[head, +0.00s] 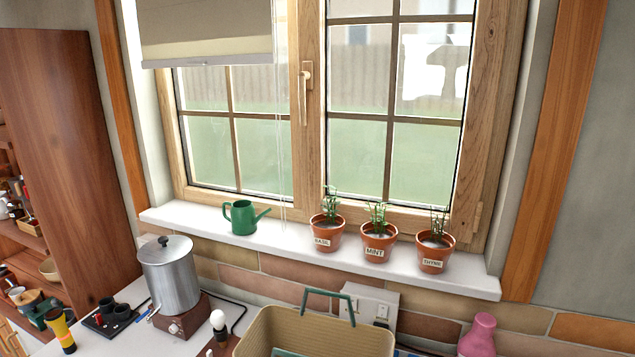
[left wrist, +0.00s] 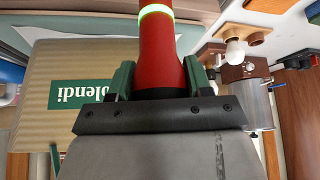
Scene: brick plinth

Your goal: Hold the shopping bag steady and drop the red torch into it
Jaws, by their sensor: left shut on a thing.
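The red torch (left wrist: 163,45) shows in the left wrist view, with a glowing pale green ring near its far visible end. My left gripper (left wrist: 157,80) is shut on it, one green finger on each side. The shopping bag is tan, with a green handle (head: 345,300); its rim (head: 262,322) shows at the bottom of the head view. Its side (left wrist: 60,68) with a green label (left wrist: 80,93) is left of the torch in the left wrist view. The bag's lower part is cut off in the head view. My right gripper is in neither view.
A metal pot (head: 172,280) and a white bulb (head: 217,320) stand left of the bag. A yellow torch (head: 62,328) is farther left, a pink bottle (head: 480,335) to the right.

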